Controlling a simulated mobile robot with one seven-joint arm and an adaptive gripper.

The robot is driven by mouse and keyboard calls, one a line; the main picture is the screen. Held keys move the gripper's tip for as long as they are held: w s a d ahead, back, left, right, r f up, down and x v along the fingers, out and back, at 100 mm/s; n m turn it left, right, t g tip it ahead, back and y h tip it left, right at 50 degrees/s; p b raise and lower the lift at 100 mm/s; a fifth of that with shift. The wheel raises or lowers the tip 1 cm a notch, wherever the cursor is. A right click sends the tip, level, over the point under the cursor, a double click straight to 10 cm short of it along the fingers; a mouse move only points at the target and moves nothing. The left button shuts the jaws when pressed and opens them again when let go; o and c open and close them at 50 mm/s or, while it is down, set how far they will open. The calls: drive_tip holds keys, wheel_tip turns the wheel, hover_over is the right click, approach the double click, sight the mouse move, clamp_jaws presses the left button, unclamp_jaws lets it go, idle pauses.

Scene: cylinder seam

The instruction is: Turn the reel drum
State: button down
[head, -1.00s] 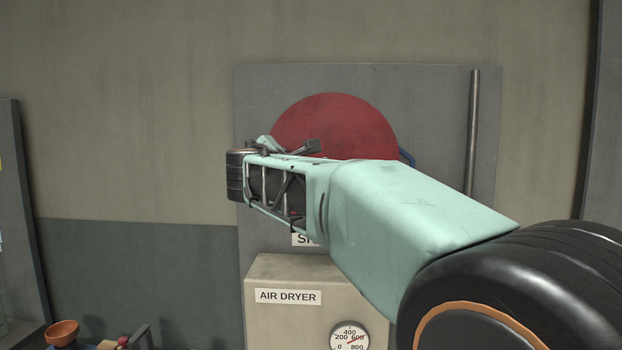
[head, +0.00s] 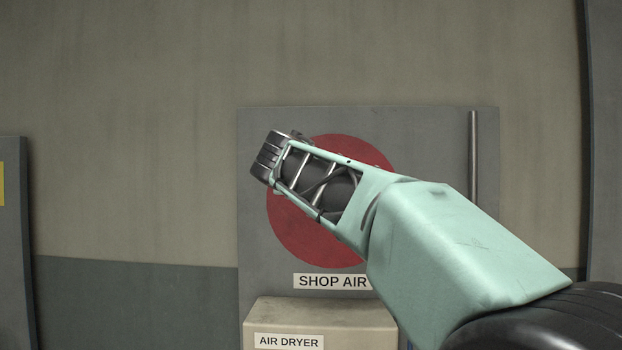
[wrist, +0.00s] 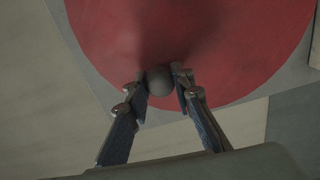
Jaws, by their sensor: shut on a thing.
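The reel drum (head: 310,235) is a round red disc on a grey wall panel in the head view, partly covered by my arm. It also fills the top of the wrist view (wrist: 230,50). A dark round knob (wrist: 159,81) stands out in front of the disc, near its lower edge in the wrist view. My gripper (wrist: 161,76) has one finger on each side of this knob and is shut on it. In the head view the fingers are mostly hidden behind my wrist, over the disc's upper left edge.
A "SHOP AIR" label (head: 332,282) sits below the disc. A beige box marked "AIR DRYER" (head: 320,314) is under it. A vertical metal pipe (head: 473,165) runs at the panel's right side. Grey uprights stand at the far left and far right.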

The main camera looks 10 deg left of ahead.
drive_tip(key=shift+d+r, duration=0.15)
idle(0.4)
drive_tip(key=c, duration=1.7)
unclamp_jaws()
drive_tip(key=shift+o, duration=0.2)
drive_tip(key=s+d, duration=0.1)
drive_tip(key=s, duration=0.6)
drive_tip(key=shift+s+d+r, duration=0.15)
